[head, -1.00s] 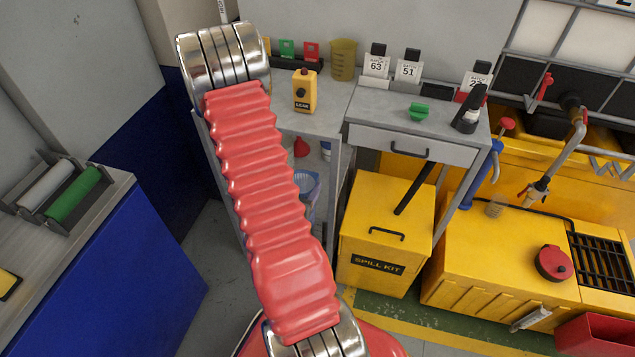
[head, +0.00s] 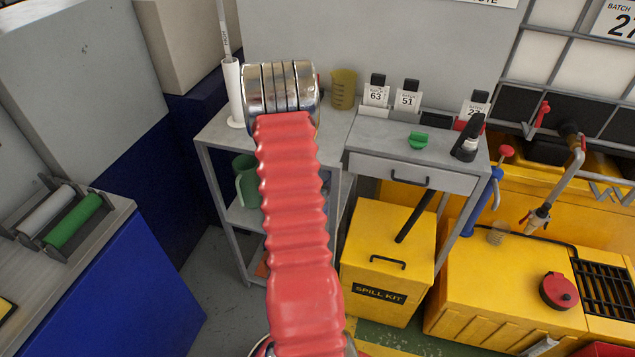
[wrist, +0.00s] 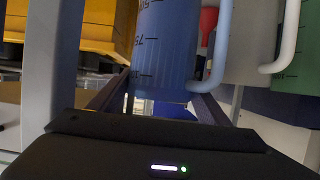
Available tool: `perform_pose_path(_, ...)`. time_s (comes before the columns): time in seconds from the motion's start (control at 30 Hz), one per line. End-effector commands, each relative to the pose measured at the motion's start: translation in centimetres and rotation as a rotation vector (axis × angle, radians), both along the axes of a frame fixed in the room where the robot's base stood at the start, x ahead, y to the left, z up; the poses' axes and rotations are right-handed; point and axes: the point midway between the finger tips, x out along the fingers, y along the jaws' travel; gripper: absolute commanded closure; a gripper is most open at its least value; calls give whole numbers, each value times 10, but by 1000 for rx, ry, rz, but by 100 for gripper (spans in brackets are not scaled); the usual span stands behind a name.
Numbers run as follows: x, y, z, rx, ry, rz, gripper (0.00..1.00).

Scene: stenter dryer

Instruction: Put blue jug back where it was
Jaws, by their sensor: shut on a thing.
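The blue jug (wrist: 168,45) fills the upper middle of the wrist view, with dark measuring marks and a pale blue handle on its right side. My gripper (wrist: 162,98) is shut on it, one dark finger on each side. The jug's top is out of that view. In the head view my red-sleeved arm hides both gripper and jug. A green jug (head: 246,180) stands on the lower shelf of the grey rack (head: 215,140), left of my arm. Green also shows at the right of the wrist view (wrist: 298,80), beside a white handle.
A red funnel (wrist: 208,22) is close behind the blue jug's handle. A yellow spill kit bin (head: 385,255) stands right of the rack, under a grey desk (head: 410,165). A white tube (head: 233,95) and an amber beaker (head: 343,88) are on the rack's top.

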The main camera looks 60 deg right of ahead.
Motion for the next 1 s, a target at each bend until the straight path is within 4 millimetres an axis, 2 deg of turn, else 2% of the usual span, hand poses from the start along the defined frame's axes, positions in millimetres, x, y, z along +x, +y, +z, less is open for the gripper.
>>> perform_pose_path(0.1,2,-10,1,-4,-1,-1,92)
perform_pose_path(0.47,2,-12,1,-3,-1,-1,92)
perform_pose_path(0.67,3,-23,2,-4,-1,-1,92)
perform_pose_path(1.0,3,-21,-26,-2,0,-1,92)
